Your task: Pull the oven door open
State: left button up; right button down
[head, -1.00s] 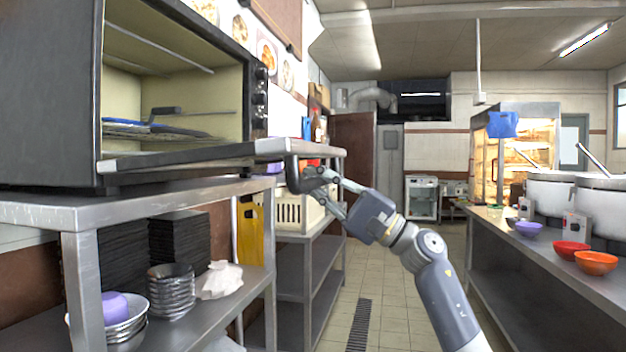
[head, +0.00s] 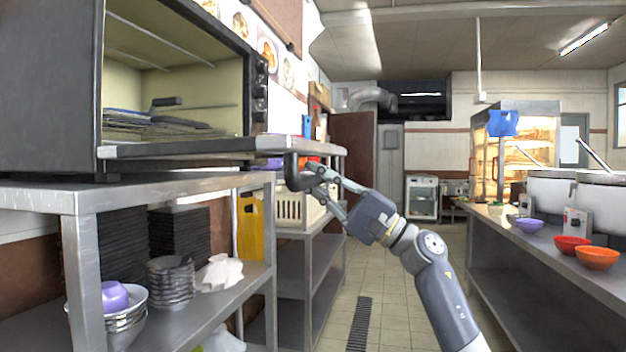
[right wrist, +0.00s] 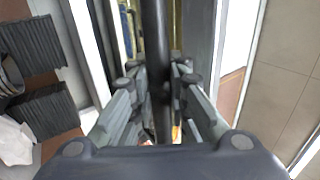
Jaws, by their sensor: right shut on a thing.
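The oven (head: 60,90) stands on a steel shelf unit at the left, with its inside and racks in plain sight. Its door (head: 200,147) is folded down and lies about level. The dark door handle (head: 295,170) is at the door's outer end. My right gripper (head: 318,182) is shut on the handle. In the right wrist view the dark handle bar (right wrist: 155,50) runs between the fingers (right wrist: 162,92). My left gripper is in neither view.
The steel shelf (head: 110,195) under the oven holds black trays (head: 180,238) and stacked bowls (head: 122,310). A counter with pots (head: 550,195) and coloured bowls (head: 596,257) runs along the right. The tiled floor (head: 390,290) between is clear.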

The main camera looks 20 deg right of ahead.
jog(key=shift+a+f, duration=0.15)
jog(key=shift+f, duration=0.4)
jog(key=c, duration=1.8)
grip_release()
jog(key=shift+o, duration=1.4)
jog(key=shift+s+d+r, duration=0.1)
jog(key=shift+d, duration=0.3)
jog(key=shift+a+r, duration=0.1)
jog(key=shift+a, duration=0.05)
jog(key=v, duration=1.2)
